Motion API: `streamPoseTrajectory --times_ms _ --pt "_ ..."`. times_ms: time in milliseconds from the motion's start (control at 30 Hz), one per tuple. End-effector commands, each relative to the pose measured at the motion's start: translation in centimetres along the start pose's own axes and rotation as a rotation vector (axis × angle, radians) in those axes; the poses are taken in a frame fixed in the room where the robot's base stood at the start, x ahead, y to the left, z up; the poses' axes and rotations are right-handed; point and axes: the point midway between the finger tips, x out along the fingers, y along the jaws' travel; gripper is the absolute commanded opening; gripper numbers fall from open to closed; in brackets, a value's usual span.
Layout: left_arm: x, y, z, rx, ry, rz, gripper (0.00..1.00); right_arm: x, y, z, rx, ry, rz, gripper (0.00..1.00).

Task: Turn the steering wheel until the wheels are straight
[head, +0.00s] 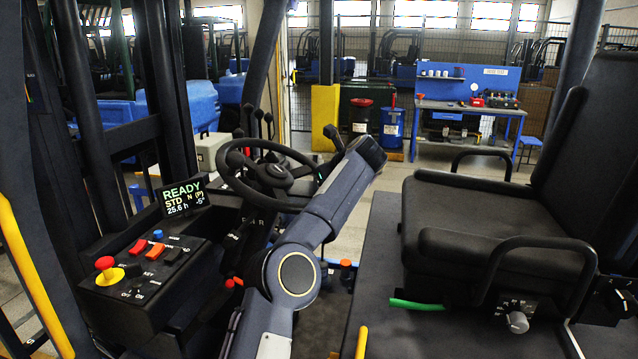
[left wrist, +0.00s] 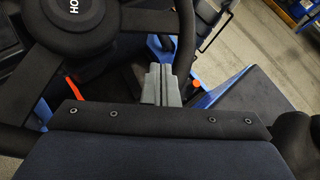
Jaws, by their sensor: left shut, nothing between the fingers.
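The black steering wheel (head: 270,172) stands tilted on its column left of centre in the head view. Its hub and spokes fill the upper left of the left wrist view, where the rim (left wrist: 188,45) curves down the middle. My left gripper (left wrist: 160,84) is shut and empty, its grey fingertips close beside the rim; I cannot tell whether they touch it. In the head view my arm hides the gripper fingers and part of the rim's right side. A small display (head: 183,198) left of the wheel reads READY, STD, N (P), 25.6 h and -5°. The road wheels are not visible.
A black console (head: 150,270) with a red emergency button (head: 105,264) and switches stands left of the wheel. Thin levers (head: 258,120) rise behind it. The black seat (head: 480,215) with armrests is on the right. A blue workbench (head: 470,110) stands far back.

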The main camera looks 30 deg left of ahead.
Motion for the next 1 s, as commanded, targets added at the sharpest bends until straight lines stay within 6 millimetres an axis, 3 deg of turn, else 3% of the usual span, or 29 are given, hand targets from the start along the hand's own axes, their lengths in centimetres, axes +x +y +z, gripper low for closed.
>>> streamPoseTrajectory --times_ms 300,567,667,767,900,1000 --pt "-5.1 -0.7 -0.4 0.000 -0.001 -0.004 0.00 1.1 0.5 0.6 0.000 0.000 0.000 0.61" --pt "-5.8 -0.5 0.3 0.005 -0.017 -0.008 0.00 1.2 0.6 0.6 0.000 0.000 0.000 0.61" --pt "-4.8 0.6 3.5 0.056 -0.111 -0.039 0.00 1.6 0.8 0.8 0.000 0.000 0.000 0.61" --pt "-3.5 3.1 9.6 0.192 -0.302 -0.086 0.00 2.4 1.1 1.2 0.000 0.000 0.000 0.61" --pt "-3.1 8.5 18.2 0.543 -0.632 -0.105 0.00 3.6 1.6 1.8 0.000 0.000 0.000 0.61" --pt "-3.7 12.7 21.6 0.854 -0.819 -0.083 0.00 4.4 2.0 2.2 0.000 0.000 0.000 0.61"
